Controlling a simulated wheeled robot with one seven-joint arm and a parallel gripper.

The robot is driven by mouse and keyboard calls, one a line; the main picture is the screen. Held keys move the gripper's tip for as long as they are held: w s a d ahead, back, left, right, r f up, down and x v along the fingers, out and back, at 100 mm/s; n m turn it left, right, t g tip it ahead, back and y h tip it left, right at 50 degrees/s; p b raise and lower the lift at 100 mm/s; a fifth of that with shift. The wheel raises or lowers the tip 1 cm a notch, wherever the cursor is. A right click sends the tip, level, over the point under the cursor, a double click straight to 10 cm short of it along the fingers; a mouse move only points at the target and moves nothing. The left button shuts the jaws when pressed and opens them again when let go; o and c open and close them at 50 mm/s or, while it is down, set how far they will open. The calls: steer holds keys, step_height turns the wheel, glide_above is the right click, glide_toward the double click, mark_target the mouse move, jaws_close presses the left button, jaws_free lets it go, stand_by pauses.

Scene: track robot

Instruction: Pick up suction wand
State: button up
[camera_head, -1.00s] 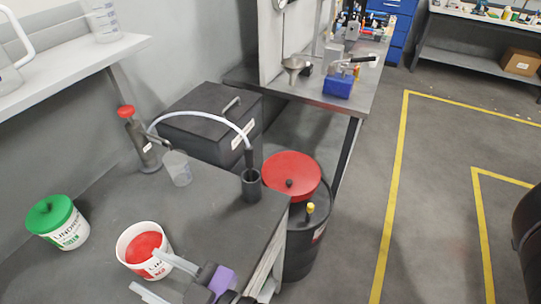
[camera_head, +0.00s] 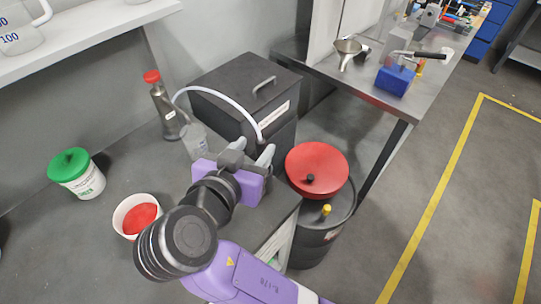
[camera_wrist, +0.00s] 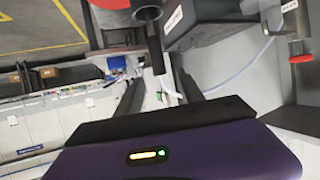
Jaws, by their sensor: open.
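In the head view my gripper (camera_head: 253,152) hides most of the wand and the cup. My gripper is open, and in the wrist view its fingers (camera_wrist: 160,78) point toward the wand, which lies between their lines. I see no contact with the wand.
A drum with a red lid (camera_head: 317,168) is right of the bench corner. A clear beaker (camera_head: 195,140), a green-lidded tub (camera_head: 78,175) and a red-filled tub (camera_head: 135,215) stand on the bench. Floor at right is clear.

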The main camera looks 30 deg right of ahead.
steer(key=shift+x, duration=1.2)
steer(key=shift+f+p+x, duration=0.2)
steer(key=shift+p+x, duration=0.25)
steer(key=shift+x, duration=0.9)
steer(key=shift+f+p+x, duration=0.2)
steer(key=shift+p+x, duration=0.2)
steer(key=shift+x, duration=0.95)
steer(key=shift+s+a, duration=0.15)
jaws_close()
